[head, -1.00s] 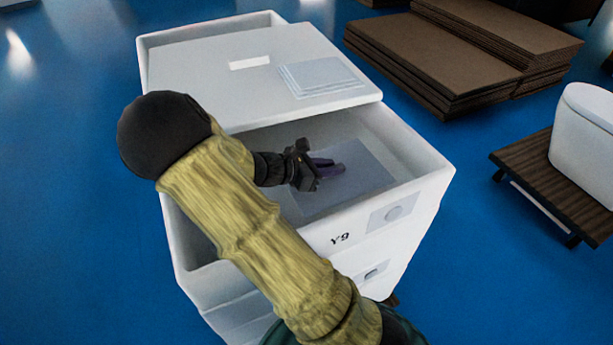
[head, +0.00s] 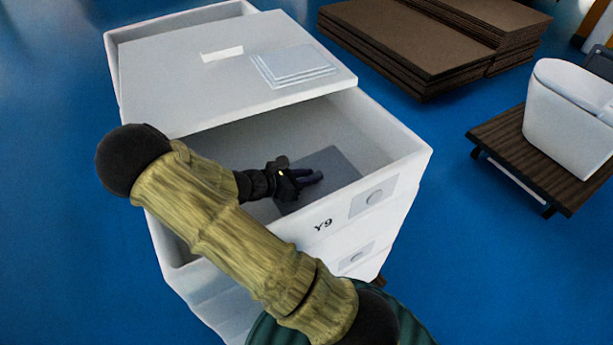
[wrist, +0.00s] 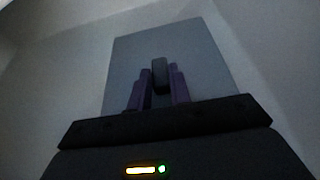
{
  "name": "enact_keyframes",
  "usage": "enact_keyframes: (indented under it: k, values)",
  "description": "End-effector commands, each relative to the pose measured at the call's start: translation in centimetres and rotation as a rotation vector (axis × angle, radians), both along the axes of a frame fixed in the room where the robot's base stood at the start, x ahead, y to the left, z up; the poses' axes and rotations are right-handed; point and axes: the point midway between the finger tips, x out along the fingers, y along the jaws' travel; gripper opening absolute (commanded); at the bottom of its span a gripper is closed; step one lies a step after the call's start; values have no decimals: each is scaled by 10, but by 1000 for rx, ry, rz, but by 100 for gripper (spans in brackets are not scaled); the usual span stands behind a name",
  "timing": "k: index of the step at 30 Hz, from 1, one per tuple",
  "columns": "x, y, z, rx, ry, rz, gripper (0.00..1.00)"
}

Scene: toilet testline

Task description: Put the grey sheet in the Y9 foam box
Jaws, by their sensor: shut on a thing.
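The white foam box marked Y9 (head: 405,163) stands in the middle of the head view, its front part open. My gripper (head: 312,178) is inside that opening, below the rim, shut on the grey sheet (head: 335,163). The sheet is flat and darker than the box's inner walls. In the wrist view the grey sheet (wrist: 205,60) extends beyond my gripper (wrist: 160,75), whose purple fingers are close together on it. Whether the sheet touches the box floor cannot be told. My arm hides part of the box's left front.
A white lid (head: 170,75) covers the box's back part, with several thin sheets (head: 295,64) stacked on it. Brown cardboard stacks (head: 400,45) lie behind right. A white toilet (head: 570,110) stands on a wooden pallet (head: 505,145) at right. Blue floor surrounds the box.

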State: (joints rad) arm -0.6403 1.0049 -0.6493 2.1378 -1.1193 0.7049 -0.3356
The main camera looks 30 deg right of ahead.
Motion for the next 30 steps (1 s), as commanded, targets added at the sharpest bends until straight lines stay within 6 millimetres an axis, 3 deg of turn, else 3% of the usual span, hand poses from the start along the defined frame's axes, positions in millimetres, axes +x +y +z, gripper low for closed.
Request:
enact_keyframes:
  k: [7, 8, 11, 23, 30]
  values:
    - [-1, 0, -4, 5, 1, -1, 0]
    - [-1, 0, -5, 6, 1, -1, 21]
    - [-1, 0, -5, 6, 1, -1, 41]
    - [0, 5, -2, 4, -2, 0, 41]
    - [0, 36, 10, 7, -4, 3, 41]
